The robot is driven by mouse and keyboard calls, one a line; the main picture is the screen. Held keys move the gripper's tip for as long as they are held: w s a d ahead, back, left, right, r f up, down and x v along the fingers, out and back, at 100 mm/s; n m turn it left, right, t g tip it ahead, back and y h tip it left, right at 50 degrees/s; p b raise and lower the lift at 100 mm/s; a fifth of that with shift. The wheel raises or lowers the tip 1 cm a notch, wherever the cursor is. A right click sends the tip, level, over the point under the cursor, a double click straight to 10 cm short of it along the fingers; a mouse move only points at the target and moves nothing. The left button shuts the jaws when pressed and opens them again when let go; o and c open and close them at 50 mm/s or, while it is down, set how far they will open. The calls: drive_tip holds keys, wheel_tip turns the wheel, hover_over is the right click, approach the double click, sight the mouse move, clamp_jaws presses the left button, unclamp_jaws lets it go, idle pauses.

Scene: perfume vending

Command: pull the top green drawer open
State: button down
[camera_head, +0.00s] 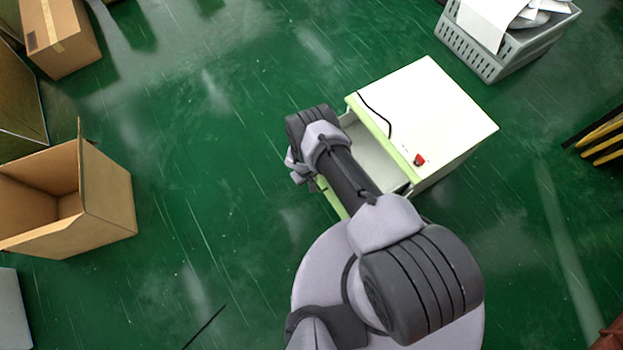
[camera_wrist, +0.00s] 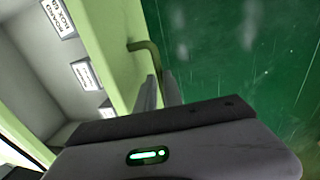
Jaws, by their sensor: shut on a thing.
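The white cabinet (camera_head: 440,105) stands on the floor with its top green drawer (camera_head: 372,158) pulled partly out toward the left. The drawer's pale interior shows between its green front and the cabinet. In the wrist view the green drawer front (camera_wrist: 112,50) runs down the middle, with a green bar handle (camera_wrist: 147,47) on its outer side. My gripper (camera_wrist: 160,92) is shut on this handle. In the head view my arm covers the handle and part of the drawer front.
Inside the drawer are white labels (camera_wrist: 84,74) with black print. A red object (camera_head: 419,160) and a black cable (camera_head: 376,112) are on the cabinet. An open cardboard box (camera_head: 108,205) stands left, and a grey crate (camera_head: 480,50) stands upper right. Green floor left of the drawer is clear.

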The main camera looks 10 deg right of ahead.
drive_tip(key=shift+a, duration=0.15)
drive_tip(key=c, duration=1.5)
unclamp_jaws()
drive_tip(key=a+r+p, duration=0.1)
drive_tip(key=r+p, duration=0.2)
drive_tip(key=r, duration=0.2)
drive_tip(key=s+a+r+p, duration=0.1)
drive_tip(key=r+p, duration=0.3)
drive_tip(key=r, duration=0.2)
drive_tip(key=a+r+p, duration=0.1)
drive_tip(key=r+p, duration=0.3)
drive_tip(key=r, duration=0.2)
drive_tip(key=shift+s, duration=0.15)
